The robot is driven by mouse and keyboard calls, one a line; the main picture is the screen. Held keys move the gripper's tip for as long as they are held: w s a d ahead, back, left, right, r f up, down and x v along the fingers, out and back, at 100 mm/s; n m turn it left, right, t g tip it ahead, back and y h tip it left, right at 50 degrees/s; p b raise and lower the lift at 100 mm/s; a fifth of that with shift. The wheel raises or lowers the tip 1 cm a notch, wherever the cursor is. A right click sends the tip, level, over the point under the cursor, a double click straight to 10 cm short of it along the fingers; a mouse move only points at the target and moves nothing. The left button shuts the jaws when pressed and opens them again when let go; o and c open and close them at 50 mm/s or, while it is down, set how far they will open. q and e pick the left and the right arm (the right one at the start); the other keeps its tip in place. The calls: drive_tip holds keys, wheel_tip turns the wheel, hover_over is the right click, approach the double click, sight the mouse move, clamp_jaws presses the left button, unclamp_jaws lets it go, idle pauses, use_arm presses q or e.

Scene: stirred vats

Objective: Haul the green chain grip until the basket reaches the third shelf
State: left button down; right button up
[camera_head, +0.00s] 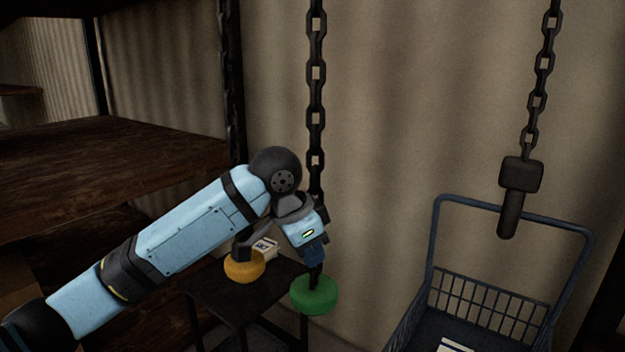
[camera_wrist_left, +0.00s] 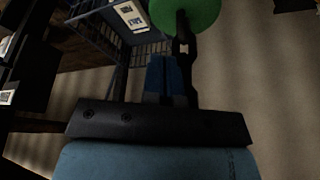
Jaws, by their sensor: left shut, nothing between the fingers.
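The green chain grip (camera_head: 314,295) hangs at the lower end of a dark chain (camera_head: 316,70). It also shows at the top of the left wrist view (camera_wrist_left: 186,12), with a chain link beside the fingers. My left gripper (camera_head: 316,262) points down just above the green grip, close to the chain. Its fingers (camera_wrist_left: 166,75) are shut with nothing between them. The blue-grey wire basket (camera_head: 438,250) hangs at the right from a dark hook block (camera_head: 521,175) on another chain. A pale labelled item lies in it. My right gripper is not in view.
Dark wooden shelves (camera_head: 110,150) stand at the left. An orange ring-like grip (camera_head: 244,266) and a small pale box (camera_head: 266,246) are near a low dark stand (camera_head: 240,300) behind my left arm. A corrugated wall (camera_head: 420,110) closes the back.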

use_arm(q)
drive_tip(key=shift+s+d+f, duration=0.1)
drive_tip(key=shift+d, duration=0.05)
hover_over(313, 299)
drive_tip(key=shift+f, duration=2.1)
wheel_tip(313, 299, up, 4)
drive_tip(key=p, duration=0.5)
drive_tip(key=shift+r, duration=0.2)
drive_tip(key=shift+f, duration=0.1)
